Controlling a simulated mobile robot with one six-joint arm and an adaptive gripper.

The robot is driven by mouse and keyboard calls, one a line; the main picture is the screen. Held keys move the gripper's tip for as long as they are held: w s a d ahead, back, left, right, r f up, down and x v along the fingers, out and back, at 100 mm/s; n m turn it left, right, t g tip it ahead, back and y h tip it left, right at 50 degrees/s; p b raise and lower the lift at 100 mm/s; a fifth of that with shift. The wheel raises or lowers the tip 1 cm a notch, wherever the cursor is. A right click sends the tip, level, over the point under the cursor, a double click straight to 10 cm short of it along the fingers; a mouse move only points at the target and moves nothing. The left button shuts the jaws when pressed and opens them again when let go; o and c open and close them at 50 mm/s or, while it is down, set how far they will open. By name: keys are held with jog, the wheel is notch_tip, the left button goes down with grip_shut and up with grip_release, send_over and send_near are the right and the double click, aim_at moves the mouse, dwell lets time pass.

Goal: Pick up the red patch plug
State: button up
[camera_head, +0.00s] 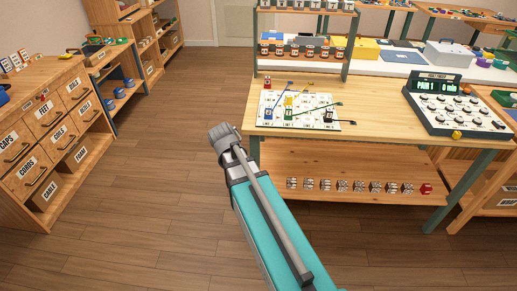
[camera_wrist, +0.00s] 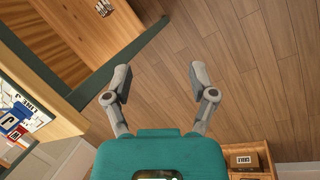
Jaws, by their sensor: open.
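A small red piece (camera_head: 267,82) stands at the back left of the wooden workbench, behind the white patch board (camera_head: 275,118); it is too small to tell whether it is the red patch plug. Blue, yellow, green and black cords with plugs lie on the board. In the wrist view, part of a white labelled sheet or board (camera_wrist: 38,119) with blue and red pieces shows at the left edge. My gripper (camera_wrist: 160,68) is open and empty, with bare floor between its fingers. In the head view, it is in front of the bench's left end, apart from the board.
The lower shelf (camera_head: 340,160) holds a row of small parts and a red piece (camera_head: 426,189). A jar rack (camera_head: 300,67) stands behind the board. Drawers (camera_head: 45,135) stand at left; the floor between is clear.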

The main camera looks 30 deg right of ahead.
jog(key=s+a+f+m+y, duration=0.1)
jog(key=s+a+m+y, duration=0.2)
jog(key=s+a, duration=0.3)
jog(key=a+m, duration=0.1)
jog(key=a, duration=0.3)
jog(key=shift+s+m+y, duration=0.25)
jog(key=shift+m+y, duration=0.05)
jog(key=shift+y, duration=0.1)
